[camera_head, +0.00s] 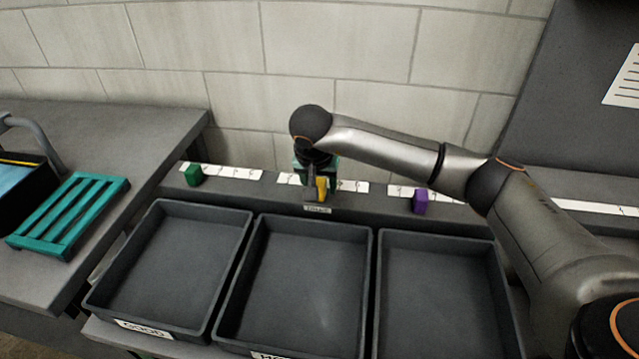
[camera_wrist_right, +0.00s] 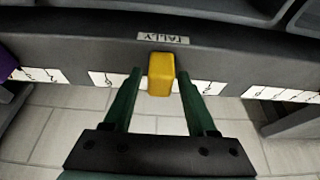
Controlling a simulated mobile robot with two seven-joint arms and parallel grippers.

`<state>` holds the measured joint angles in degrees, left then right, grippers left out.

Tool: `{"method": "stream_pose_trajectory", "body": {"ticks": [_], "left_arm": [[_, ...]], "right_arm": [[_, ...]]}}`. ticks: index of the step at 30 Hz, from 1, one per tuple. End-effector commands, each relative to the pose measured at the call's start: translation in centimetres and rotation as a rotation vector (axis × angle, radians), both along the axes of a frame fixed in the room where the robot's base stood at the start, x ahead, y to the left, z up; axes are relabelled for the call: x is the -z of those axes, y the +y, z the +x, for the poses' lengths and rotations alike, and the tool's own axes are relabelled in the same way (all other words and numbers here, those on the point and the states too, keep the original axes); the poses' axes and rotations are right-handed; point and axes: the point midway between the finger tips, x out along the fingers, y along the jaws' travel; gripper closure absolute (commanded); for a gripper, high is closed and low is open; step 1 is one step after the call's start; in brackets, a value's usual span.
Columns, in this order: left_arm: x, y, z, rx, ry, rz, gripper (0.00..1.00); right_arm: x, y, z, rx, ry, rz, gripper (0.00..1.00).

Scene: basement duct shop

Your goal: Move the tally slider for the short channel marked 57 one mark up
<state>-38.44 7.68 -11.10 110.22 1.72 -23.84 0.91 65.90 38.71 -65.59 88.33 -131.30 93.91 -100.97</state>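The yellow tally slider (camera_head: 322,186) sits at the middle number strip on the ledge along the wall; it shows large in the right wrist view (camera_wrist_right: 161,74). My right gripper (camera_head: 316,188) reaches down over it. In the right wrist view its two green fingers stand apart on either side of the yellow slider, with a small gap at each side. A green slider (camera_head: 194,176) stands at the left strip and a purple slider (camera_head: 420,201) at the right strip. No readable 57 shows, so I cannot tell which slider it names. My left gripper is out of view.
A TALLY label (camera_wrist_right: 162,39) is on the ledge front. Below it stand three empty dark trays: left (camera_head: 203,206), middle (camera_head: 318,226) and right (camera_head: 437,240). A teal slatted rack (camera_head: 70,215) lies on the left bench. The block wall rises close behind the ledge.

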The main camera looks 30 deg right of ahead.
Motion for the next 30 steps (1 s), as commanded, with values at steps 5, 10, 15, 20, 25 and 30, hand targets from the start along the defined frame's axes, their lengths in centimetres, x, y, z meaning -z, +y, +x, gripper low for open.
{"method": "stream_pose_trajectory", "body": {"ticks": [5,10,15,20,25,30], "left_arm": [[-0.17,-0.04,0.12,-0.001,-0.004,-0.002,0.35],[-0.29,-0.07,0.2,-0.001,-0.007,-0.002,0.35],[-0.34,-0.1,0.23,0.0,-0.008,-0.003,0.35],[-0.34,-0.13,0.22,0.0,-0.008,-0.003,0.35],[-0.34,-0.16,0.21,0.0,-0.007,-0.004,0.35],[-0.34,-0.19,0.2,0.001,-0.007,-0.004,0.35]], "right_arm": [[-0.04,0.01,0.0,0.0,0.0,0.0,0.64],[-0.05,0.01,-0.01,0.0,0.0,0.0,0.83],[-0.06,0.0,0.0,0.0,0.0,0.0,1.0],[-0.07,0.0,0.0,0.001,0.0,0.0,1.0],[-0.08,-0.01,0.0,0.001,0.0,0.0,1.0],[-0.09,-0.01,0.0,0.001,0.0,0.0,1.0]]}}
